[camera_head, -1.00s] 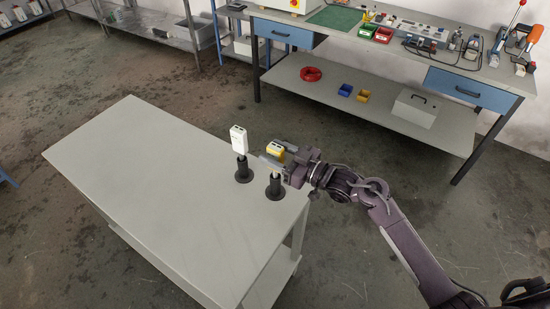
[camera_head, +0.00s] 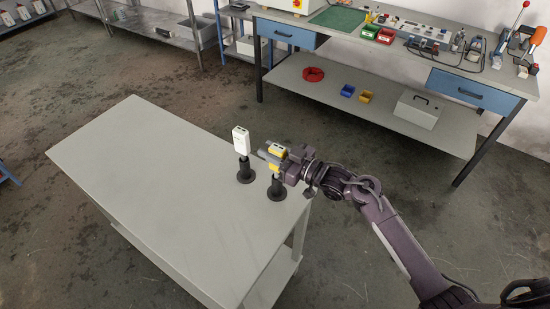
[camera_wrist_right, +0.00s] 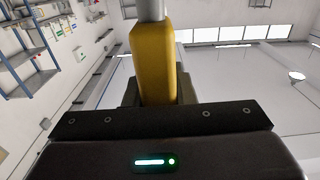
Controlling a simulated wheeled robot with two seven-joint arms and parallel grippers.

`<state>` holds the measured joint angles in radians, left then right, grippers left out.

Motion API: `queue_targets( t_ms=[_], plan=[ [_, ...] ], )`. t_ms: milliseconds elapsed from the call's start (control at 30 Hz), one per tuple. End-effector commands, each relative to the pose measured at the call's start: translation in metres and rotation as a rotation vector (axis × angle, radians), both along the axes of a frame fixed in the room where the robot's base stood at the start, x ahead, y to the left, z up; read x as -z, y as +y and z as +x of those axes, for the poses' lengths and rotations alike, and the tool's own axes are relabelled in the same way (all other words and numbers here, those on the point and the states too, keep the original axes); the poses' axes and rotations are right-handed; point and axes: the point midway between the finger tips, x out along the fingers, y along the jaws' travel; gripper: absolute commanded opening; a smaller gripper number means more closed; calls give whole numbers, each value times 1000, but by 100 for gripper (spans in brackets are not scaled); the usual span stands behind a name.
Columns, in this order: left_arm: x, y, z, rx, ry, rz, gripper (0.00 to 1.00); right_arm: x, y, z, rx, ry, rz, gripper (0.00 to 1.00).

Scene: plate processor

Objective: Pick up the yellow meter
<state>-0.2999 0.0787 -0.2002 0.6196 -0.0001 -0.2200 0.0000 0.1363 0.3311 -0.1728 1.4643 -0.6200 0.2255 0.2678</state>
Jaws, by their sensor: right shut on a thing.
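The yellow meter (camera_head: 275,167) stands upright at its black round stand (camera_head: 276,192), near the right corner of the grey table (camera_head: 150,190). My right gripper (camera_head: 270,158) comes in from the right and is shut on the yellow meter, with its fingers around the upper part. In the right wrist view the yellow meter (camera_wrist_right: 155,65) rises large between the fingers. I cannot tell whether its lower end is clear of the stand. My left gripper is not in view.
A white meter (camera_head: 241,140) stands on a second black stand (camera_head: 245,172) just left of my right gripper. The left part of the table is clear. A workbench (camera_head: 400,55) with tools stands behind, with floor between.

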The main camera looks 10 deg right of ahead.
Motion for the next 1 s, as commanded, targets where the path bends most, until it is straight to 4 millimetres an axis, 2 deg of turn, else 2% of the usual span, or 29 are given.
queue_targets(
  t_ms=[167, 367, 1000],
  plan=[
    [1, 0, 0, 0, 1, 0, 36, -6, 0, 0, 0, -1, 0, 0],
    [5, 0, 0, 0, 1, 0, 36, -31, 0, 0, -1, -5, -1, 0],
    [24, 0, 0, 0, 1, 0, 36, -166, 0, 0, 0, -6, -1, 0]
  ],
)
